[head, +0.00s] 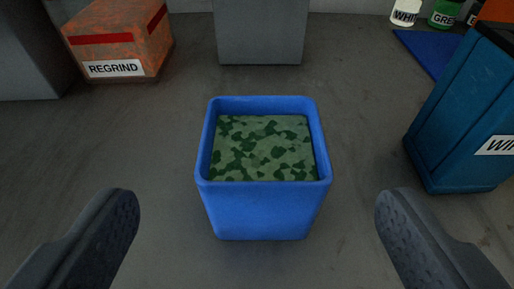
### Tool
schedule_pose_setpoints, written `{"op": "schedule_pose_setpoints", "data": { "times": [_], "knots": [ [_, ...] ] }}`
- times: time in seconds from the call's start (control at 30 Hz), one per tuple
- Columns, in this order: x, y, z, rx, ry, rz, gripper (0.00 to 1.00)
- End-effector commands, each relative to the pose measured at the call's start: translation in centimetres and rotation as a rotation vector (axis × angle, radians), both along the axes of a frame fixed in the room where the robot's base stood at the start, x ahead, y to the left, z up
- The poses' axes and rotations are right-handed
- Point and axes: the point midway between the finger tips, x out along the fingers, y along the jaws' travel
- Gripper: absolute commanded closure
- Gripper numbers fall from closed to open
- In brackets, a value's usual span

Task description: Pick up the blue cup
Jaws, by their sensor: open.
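The blue cup (263,212) is a square, open-topped container standing upright on the grey floor, in the middle of the head view. Inside it shows a green surface with dark green patches. My gripper (257,225) is open, with one dark grey finger at the lower left and the other at the lower right. The cup stands between and slightly beyond the fingertips, with a clear gap on both sides. Neither finger touches it.
An orange box labelled REGRIND (118,40) stands at the back left. A grey block (261,32) is behind the cup. A dark blue bin (462,110) stands at the right, near a blue mat (425,48). White (405,12) and green (445,12) containers are at the back right.

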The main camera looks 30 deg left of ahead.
Motion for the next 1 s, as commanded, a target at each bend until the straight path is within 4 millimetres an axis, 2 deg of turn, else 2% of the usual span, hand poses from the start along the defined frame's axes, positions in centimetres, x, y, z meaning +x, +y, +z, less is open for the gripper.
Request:
{"op": "schedule_pose_setpoints", "data": {
  "times": [0.27,0.6,0.87,0.97,1.0],
  "knots": [
    [1.0,0.7,-0.5,0.0,-0.001,0.002,0.18],
    [4.2,2.7,-2.2,-0.001,0.002,0.003,0.18],
    [4.6,2.9,-2.1,0.0,0.0,0.001,0.18],
    [4.6,2.9,-2.1,0.0,0.0,0.002,0.43],
    [4.6,2.9,-2.1,0.0,0.0,0.002,0.54]
  ]
}}
